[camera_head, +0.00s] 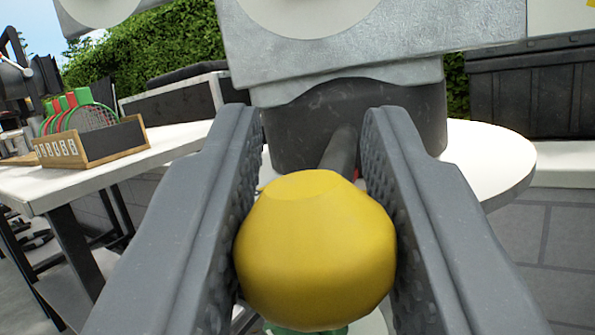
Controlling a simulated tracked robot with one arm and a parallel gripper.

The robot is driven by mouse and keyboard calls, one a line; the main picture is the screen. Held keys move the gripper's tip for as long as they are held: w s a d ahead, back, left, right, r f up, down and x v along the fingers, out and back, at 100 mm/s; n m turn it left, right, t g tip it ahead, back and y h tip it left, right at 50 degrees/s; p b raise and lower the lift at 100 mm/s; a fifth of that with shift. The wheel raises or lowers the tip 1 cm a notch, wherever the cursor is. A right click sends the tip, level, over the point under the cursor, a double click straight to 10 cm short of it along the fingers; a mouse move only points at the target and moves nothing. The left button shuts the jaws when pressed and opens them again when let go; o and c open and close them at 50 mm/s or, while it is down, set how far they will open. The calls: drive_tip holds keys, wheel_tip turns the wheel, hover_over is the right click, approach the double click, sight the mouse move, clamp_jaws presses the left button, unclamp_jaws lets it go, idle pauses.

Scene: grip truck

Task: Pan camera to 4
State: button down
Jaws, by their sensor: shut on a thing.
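A yellow faceted knob (315,250) sits between the two grey fingers of my gripper (312,130). The fingers are shut on it, one pad on each side. A dark rod (341,148) runs from behind the knob towards a dark round base (300,125). Above the base is a grey, rough metal body (400,68), cut off by the top edge, with part of a pale disc (305,12) on its face. I take this body to be the camera. No number or scale mark is readable. My fingers hide part of the base.
A white round table (490,165) is under the base. At left, a white table (60,185) holds a wooden-edged box (95,145) with rackets. A dark chest (530,90) stands at the right, above a grey block wall (560,235). A hedge (150,48) is behind.

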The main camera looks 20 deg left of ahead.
drive_tip(key=shift+w+d, duration=0.1)
drive_tip(key=shift+d, duration=0.25)
drive_tip(key=shift+a, duration=0.1)
drive_tip(key=c, duration=1.1)
unclamp_jaws()
drive_tip(key=shift+c, duration=0.2)
drive_tip(key=shift+y, duration=0.4)
